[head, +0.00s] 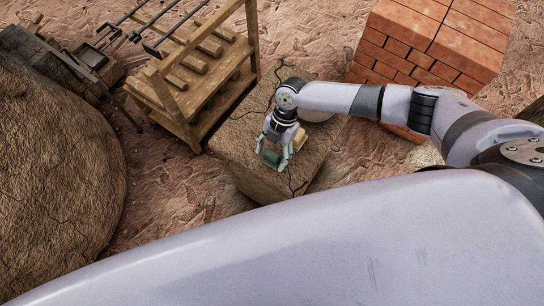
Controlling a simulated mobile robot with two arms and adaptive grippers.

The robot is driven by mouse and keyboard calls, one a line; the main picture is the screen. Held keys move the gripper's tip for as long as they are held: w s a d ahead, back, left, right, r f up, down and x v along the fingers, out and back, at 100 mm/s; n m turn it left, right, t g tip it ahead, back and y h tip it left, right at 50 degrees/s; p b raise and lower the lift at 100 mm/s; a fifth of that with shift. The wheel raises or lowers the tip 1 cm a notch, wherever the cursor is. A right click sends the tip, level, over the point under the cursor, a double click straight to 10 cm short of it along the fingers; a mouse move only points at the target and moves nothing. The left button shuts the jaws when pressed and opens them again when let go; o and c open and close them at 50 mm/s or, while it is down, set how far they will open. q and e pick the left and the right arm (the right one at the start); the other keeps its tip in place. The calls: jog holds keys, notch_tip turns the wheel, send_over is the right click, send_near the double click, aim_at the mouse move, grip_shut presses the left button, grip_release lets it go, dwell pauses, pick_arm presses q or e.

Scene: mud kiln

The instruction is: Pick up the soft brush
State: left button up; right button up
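My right gripper (272,156) points down over the top of a tan, cracked block (243,139). Its two fingers stand apart. A small dark green thing (270,158) shows between and below the fingertips; whether they touch it, I cannot tell. A small yellowish thing (300,138) lies just right of the gripper, partly hidden by it. Which of these, if either, is the soft brush is too small to tell. My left gripper is out of the picture.
A wooden rack (200,75) with long metal tools stands left of the block. A stack of red bricks (425,45) stands at the upper right. A large rounded mud mass (55,165) fills the left.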

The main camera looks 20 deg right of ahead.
aim_at(272, 154)
jog(key=c, duration=1.1)
notch_tip(272, 154, up, 20)
jog(key=shift+r, duration=0.1)
jog(key=o, duration=0.7)
jog(key=c, duration=0.5)
